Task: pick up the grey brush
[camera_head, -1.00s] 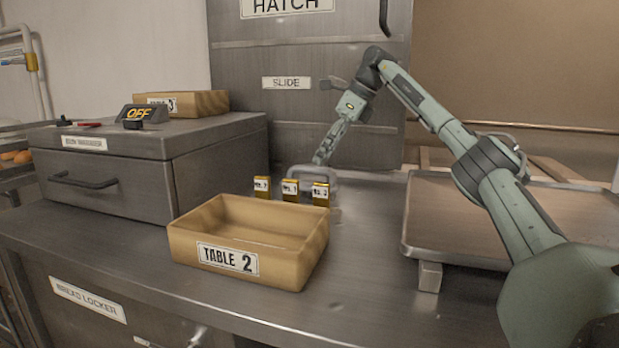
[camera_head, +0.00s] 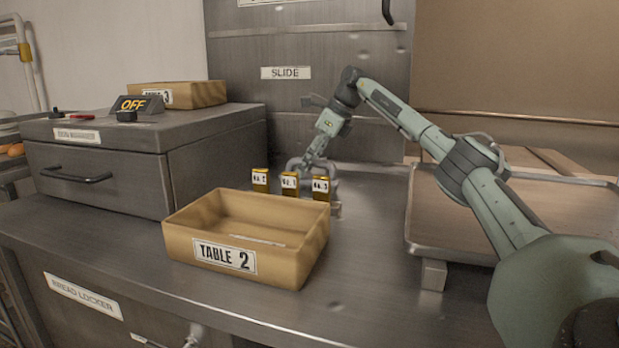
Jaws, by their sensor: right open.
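My right gripper (camera_head: 312,173) points down over the counter behind the three small gold tags, close to the hatch. Its jaws are spread, and the tags partly hide the fingertips. I cannot make out a grey brush for sure. A small grey piece (camera_head: 336,209) shows at the right of the rightmost tag; I cannot tell what it is. My left gripper is not in view.
Gold tags (camera_head: 290,184) stand behind the open Table 2 box (camera_head: 224,258). A metal drawer unit (camera_head: 95,178) with another box (camera_head: 195,94) on top is left. A raised metal tray (camera_head: 540,207) is right. The front counter (camera_head: 350,300) is clear.

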